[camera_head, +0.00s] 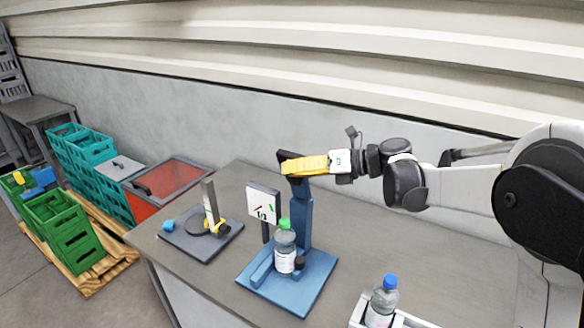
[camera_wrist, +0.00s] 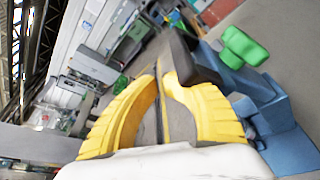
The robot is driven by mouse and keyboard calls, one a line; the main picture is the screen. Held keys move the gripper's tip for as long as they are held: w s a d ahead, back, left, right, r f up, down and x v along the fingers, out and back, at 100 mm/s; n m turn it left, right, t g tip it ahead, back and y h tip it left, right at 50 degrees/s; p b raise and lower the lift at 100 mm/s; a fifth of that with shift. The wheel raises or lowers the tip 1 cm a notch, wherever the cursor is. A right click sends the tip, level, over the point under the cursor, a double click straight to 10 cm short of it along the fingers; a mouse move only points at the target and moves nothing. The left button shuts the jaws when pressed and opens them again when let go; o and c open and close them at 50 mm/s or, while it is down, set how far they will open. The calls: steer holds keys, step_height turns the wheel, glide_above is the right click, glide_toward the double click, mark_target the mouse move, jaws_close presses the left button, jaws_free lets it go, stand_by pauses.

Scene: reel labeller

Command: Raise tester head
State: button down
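The tester is a blue stand with a flat base (camera_head: 262,284), an upright blue column (camera_head: 301,215) and a dark head piece (camera_head: 288,155) at the top. A clear bottle with a green cap (camera_head: 285,250) stands upright on the base. My gripper (camera_head: 286,167) has yellow fingers and is at the top of the column, against or just beside the dark piece. In the wrist view the fingertips (camera_wrist: 161,78) come close together with nothing clear between them. The dark piece (camera_wrist: 193,58) lies over the outer side of the right finger there; contact is hard to tell.
A gauge panel (camera_head: 263,203) stands left of the column. Farther left is a dark plate (camera_head: 190,246) with a post and yellow part, beside a small blue cap (camera_head: 168,225). A blue-capped bottle (camera_head: 382,302) stands in a white holder at front right. Crates stand beyond the table's left edge.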

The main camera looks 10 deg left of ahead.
steer(key=s+d, duration=0.1)
steer(key=d, duration=0.8)
steer(key=shift+d+r+p, duration=0.2)
steer(key=shift+r+p, duration=0.05)
steer(key=shift+p, duration=0.2)
steer(key=s+d+f+n+t+h+b, duration=0.1)
steer(key=s+d+f+n+h+b, duration=0.2)
steer(key=s+n, duration=0.6)
steer(key=s+d+f+n+t+h+b, duration=0.2)
steer(key=s+d+f+n+h+b, duration=0.1)
steer(key=s+d+f+n+h, duration=0.3)
steer(key=s+d+f+n+t+h+b, duration=0.1)
steer(key=s+d+f+n+h+b, duration=0.2)
steer(key=s+d+n, duration=0.7)
step_height(320, 180, down, 4)
steer(key=s+n+h, duration=0.2)
steer(key=shift+s+f+n+t, duration=0.2)
steer(key=shift+s+n+t, duration=0.1)
steer(key=shift+n, duration=0.1)
